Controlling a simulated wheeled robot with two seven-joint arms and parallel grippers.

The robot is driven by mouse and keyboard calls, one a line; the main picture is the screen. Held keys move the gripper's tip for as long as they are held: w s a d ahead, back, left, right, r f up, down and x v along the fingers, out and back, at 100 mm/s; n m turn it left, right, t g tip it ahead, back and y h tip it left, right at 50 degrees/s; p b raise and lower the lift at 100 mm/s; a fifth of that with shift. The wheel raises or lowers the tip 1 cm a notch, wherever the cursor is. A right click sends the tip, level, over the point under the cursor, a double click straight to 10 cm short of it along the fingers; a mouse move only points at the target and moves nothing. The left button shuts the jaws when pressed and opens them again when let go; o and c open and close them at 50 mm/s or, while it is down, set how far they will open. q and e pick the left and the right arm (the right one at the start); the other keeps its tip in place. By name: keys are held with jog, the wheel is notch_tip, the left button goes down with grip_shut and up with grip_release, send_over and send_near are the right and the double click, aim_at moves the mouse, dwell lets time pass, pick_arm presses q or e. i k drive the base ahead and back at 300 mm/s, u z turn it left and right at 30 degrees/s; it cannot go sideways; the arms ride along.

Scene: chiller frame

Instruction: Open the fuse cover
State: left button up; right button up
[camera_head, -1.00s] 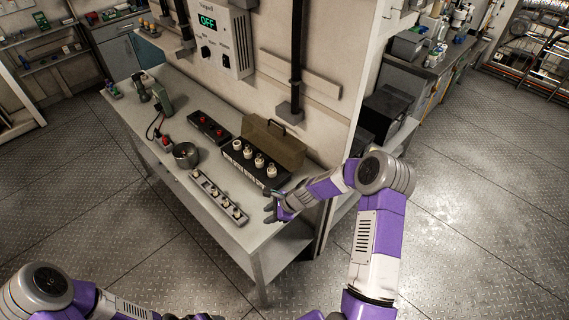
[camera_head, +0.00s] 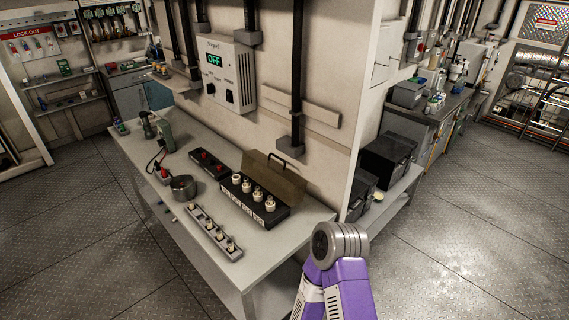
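The fuse cover (camera_head: 279,182) is an olive-brown lid with a dark handle. It stands raised along the back of a black fuse box (camera_head: 237,192) on the grey table, in the head view. Several white fuses (camera_head: 257,196) stand uncovered in a row in front of it. No gripper touches the cover. A purple and grey part of my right arm shows at the bottom, right of the table. Neither of my grippers is in the picture.
A black box with red switches (camera_head: 208,164) and a round metal pot (camera_head: 183,187) lie left of the fuse box. A grey strip with several pegs (camera_head: 214,232) lies in front. A controller reading OFF (camera_head: 228,75) hangs on the wall. Floor is clear at right.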

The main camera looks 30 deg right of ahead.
aim_at(295, 180)
jog(key=k, duration=1.05)
jog(key=z, duration=0.6)
jog(key=i, duration=1.5)
jog(key=u, duration=0.85)
